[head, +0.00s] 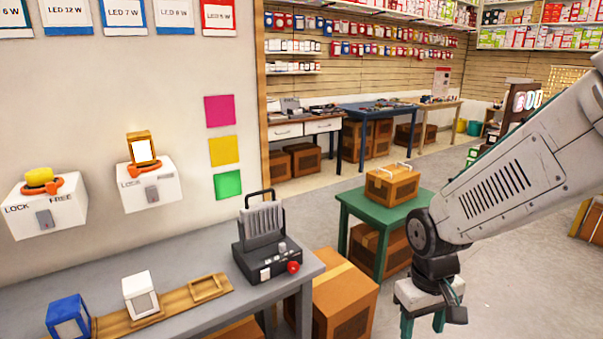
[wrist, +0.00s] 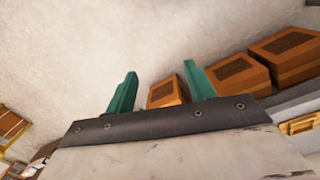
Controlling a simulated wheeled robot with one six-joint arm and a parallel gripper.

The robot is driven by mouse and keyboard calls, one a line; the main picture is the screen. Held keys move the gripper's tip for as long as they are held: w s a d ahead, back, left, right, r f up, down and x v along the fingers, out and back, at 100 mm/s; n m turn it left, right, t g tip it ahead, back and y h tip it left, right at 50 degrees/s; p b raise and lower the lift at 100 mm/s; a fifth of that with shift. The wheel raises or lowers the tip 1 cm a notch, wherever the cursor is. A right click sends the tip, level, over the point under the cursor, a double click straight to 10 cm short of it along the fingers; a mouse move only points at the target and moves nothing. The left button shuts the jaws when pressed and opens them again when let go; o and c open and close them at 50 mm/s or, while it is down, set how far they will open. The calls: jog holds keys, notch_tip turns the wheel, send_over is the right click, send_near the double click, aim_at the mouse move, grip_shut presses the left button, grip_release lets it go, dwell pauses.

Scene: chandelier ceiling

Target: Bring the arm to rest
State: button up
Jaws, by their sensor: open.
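My arm (head: 510,170) reaches in from the right edge of the head view, sloping down to the left. My gripper (head: 422,326) hangs at its end, pointing down, with its teal fingers cut off by the lower edge of the picture. The gripper also shows in the wrist view (wrist: 160,72), where its two teal fingers stand apart. Nothing is between them; only floor and boxes show behind. The gripper is open and empty, to the right of the grey workbench and touching nothing that I can see.
The grey workbench (head: 210,312) holds a dark device with a red knob (head: 268,245), a white lamp box (head: 140,295), a blue box (head: 68,317) and a wooden holder (head: 180,308). A green table (head: 360,204) with a brown box (head: 391,186) stands behind my gripper. A cardboard box (head: 343,297) stands beside the bench.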

jog(key=s+d+r+m+t, duration=0.2)
jog(key=s+d+r, duration=0.2)
jog(key=s+r, duration=1)
jog(key=shift+s+r+m+y, duration=0.3)
jog(key=shift+r+m, duration=0.1)
jog(key=shift+r, duration=0.25)
